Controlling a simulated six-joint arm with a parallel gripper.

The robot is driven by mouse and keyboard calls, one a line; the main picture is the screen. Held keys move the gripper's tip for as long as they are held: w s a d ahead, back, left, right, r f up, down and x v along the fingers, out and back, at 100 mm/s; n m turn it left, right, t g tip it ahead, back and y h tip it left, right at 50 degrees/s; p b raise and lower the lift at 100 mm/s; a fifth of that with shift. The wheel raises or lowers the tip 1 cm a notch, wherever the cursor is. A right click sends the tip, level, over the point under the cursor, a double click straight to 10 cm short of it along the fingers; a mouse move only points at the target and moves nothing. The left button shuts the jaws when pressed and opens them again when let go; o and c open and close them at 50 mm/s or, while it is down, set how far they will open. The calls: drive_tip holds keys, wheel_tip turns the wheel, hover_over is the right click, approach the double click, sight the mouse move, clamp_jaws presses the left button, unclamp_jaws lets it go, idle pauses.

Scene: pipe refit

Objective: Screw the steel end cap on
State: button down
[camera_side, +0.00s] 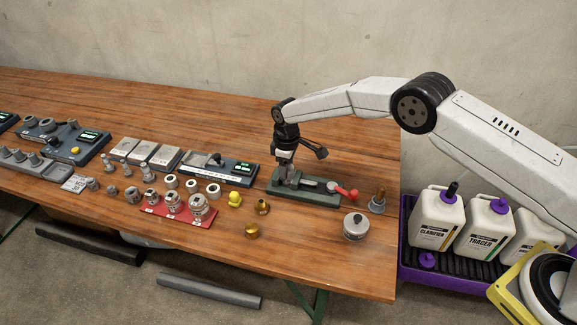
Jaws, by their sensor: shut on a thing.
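My gripper (284,158) points down over the green vise (318,197) near the back right of the table. It is shut on a small grey metal part, which appears to be the steel end cap; the fingers hide most of it. The part is at the left end of the vise, in line with the grey piece there. Whether its threads are engaged is too small to tell. The vise has a red-ended handle (345,192) on its right.
A round grey metal pot (356,229) and a brass-topped fitting (377,202) stand right of the vise. Brass fittings (252,231) and a yellow one (235,200) stand in front. A red tray (167,211) holds steel fittings. Bottles (437,219) stand beyond the table's right edge.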

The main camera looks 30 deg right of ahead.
drive_tip(key=m, duration=0.4)
drive_tip(key=shift+m, duration=0.8)
drive_tip(key=m, duration=0.3)
drive_tip(key=shift+m, duration=1.5)
drive_tip(key=shift+m, duration=0.3)
drive_tip(key=shift+m, duration=0.3)
drive_tip(key=m, duration=0.4)
drive_tip(key=shift+m, duration=0.4)
